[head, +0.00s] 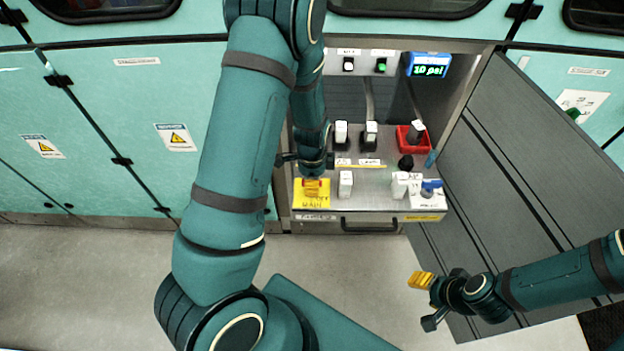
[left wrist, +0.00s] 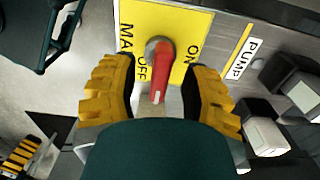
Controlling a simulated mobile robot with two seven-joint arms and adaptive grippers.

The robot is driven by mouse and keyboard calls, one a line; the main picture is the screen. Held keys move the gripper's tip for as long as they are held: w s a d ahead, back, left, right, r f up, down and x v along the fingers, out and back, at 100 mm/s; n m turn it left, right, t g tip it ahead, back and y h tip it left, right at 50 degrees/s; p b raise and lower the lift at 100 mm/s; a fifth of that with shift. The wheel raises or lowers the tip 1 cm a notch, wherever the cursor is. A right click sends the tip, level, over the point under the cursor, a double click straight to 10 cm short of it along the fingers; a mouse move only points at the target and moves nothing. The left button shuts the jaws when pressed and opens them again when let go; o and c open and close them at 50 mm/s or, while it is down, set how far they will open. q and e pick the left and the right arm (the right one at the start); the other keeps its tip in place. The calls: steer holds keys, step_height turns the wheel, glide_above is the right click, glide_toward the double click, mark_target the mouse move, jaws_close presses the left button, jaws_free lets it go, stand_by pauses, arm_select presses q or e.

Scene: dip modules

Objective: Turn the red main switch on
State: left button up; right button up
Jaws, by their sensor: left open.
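The red main switch (left wrist: 159,70) is a rotary handle on a yellow plate (left wrist: 205,22) marked MAIN, OFF and ON. In the left wrist view the handle points down the picture, with OFF beside it on the left and ON on the upper right. My left gripper (left wrist: 157,75) is open, its yellow fingers on either side of the handle with gaps visible. In the head view my left gripper (head: 311,187) covers most of the switch on the yellow plate (head: 298,197). My right gripper (head: 424,300) is apart from the panel, at lower right; its opening is unclear.
A PUMP label (left wrist: 242,58) and blocky white-and-black switches stand right of the plate. The drawer panel also carries a red tray (head: 402,140), a black knob (head: 405,162) and a blue-topped module (head: 430,187). A blue display (head: 429,66) reads 10 psi. A grey door (head: 520,150) stands open at right.

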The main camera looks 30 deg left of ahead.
arm_select(q)
jaws_close()
steer(key=shift+n, duration=0.4)
steer(key=n+p, duration=0.1)
steer(key=n, duration=0.2)
steer(key=shift+n, duration=0.4)
steer(key=n+p, duration=0.1)
steer(key=n, duration=0.3)
steer(key=shift+n, duration=0.3)
steer(key=n+p, duration=0.1)
steer(key=n, duration=0.5)
steer(key=shift+p, duration=0.3)
steer(key=shift+n+p, duration=0.3)
steer(key=shift+n, duration=1.2)
